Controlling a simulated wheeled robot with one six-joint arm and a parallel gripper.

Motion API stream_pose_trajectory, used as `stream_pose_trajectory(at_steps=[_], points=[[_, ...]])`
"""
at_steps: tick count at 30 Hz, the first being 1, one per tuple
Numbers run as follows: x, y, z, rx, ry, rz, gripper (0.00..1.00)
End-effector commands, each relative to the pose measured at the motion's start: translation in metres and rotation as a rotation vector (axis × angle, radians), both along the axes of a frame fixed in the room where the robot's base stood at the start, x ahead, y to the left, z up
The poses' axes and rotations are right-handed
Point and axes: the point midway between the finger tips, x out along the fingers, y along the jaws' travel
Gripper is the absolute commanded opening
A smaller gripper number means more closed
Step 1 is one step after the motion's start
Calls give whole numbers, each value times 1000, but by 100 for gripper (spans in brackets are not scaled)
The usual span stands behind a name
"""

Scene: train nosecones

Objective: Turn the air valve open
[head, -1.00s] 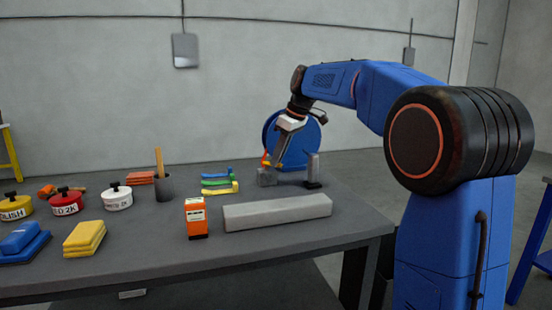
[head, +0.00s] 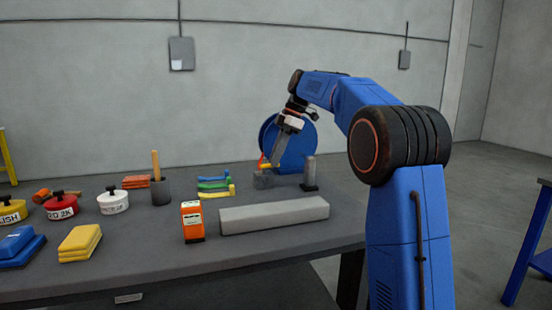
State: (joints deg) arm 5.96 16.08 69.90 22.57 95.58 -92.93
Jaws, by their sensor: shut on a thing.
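The air valve (head: 262,181) is a small grey block on the far right part of the workbench, with an orange-yellow lever (head: 264,166) on top. Behind it stands a large blue hose reel (head: 297,151). My gripper (head: 272,165) reaches down from above and its fingertips are at the lever. It is shut on the lever. The fingers hide part of the lever, and its exact angle is too small to tell.
A grey post on a dark base (head: 310,172) stands close right of the valve. Coloured clips (head: 214,186), a dark cup (head: 163,190), labelled tins (head: 62,207) and yellow pads (head: 79,243) are to the left.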

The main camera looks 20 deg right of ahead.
Motion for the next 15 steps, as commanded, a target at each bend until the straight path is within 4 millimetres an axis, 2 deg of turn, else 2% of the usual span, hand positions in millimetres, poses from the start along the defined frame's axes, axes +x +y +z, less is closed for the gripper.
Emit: stream_pose_trajectory(at_steps=[15], points=[[2,-1,0,-1,-2,35,0]])
